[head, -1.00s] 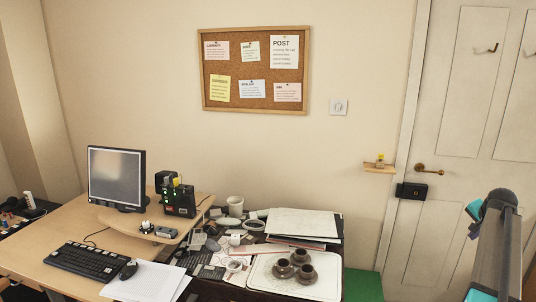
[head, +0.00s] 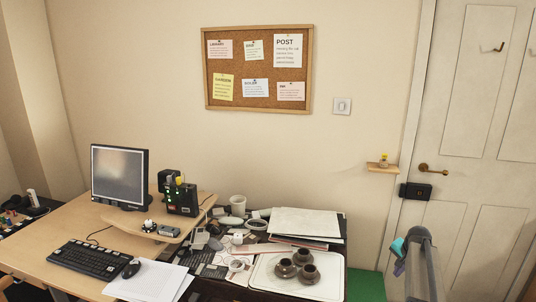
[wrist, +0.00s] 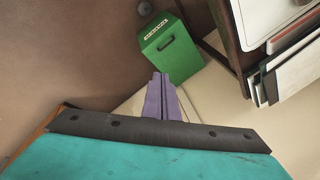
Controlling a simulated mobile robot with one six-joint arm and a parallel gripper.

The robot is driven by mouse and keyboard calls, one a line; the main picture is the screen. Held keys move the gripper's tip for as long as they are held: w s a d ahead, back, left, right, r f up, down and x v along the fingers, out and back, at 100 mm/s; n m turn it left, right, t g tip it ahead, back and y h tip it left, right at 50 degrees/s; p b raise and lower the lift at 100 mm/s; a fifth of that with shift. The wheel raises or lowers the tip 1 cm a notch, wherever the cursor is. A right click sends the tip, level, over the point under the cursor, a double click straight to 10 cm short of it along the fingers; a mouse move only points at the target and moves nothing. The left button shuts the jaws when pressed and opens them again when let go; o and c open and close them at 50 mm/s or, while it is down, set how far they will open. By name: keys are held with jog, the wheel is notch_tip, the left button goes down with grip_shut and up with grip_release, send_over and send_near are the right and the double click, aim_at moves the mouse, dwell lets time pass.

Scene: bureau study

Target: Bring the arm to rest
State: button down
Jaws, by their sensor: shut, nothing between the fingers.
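My gripper shows in the wrist view (wrist: 162,80), its two purple fingers pressed together with nothing between them. It points toward a green box (wrist: 168,52) with a white label. I cannot tell the exact distance, but the fingers look apart from the box. In the head view my arm stands at the lower right, in front of the door, with its teal part and a bit of purple showing. The fingertips are not clear there.
A dark table (head: 215,287) holds a white tray (head: 330,286) with brown pots, papers and cups. Left of it is a wooden desk (head: 40,262) with a monitor (head: 120,177) and keyboard (head: 90,260). The door (head: 470,130) and a small shelf (head: 382,167) are at the right.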

jog(key=s+a+f+n+g+y, duration=0.1)
jog(key=s+a+f+n, duration=0.1)
jog(key=s+a+f, duration=0.5)
jog(key=s+a+f+n+g, duration=0.15)
jog(key=s+a+f, duration=0.25)
jog(key=a+f, duration=0.7)
jog(key=s+a+f+n+g+y, duration=0.1)
jog(key=s+a+f+g, duration=0.1)
jog(key=s+a+f, duration=0.65)
jog(key=s+a+f+n+g, duration=0.1)
jog(key=s+a, duration=0.3)
jog(key=s, duration=0.5)
jog(key=s+a+f+n+g, duration=0.2)
jog(key=s+a+n, duration=0.2)
jog(key=s, duration=0.5)
jog(key=s+a+f+n+g+h, duration=0.1)
jog(key=s+a+n+g, duration=0.1)
jog(key=s, duration=0.8)
jog(key=a+n, duration=0.1)
jog(key=a, duration=0.1)
jog(key=shift+a+f, duration=0.25)
jog(key=shift+a, duration=0.15)
jog(key=shift+s+n, duration=0.1)
jog(key=shift+n, duration=0.25)
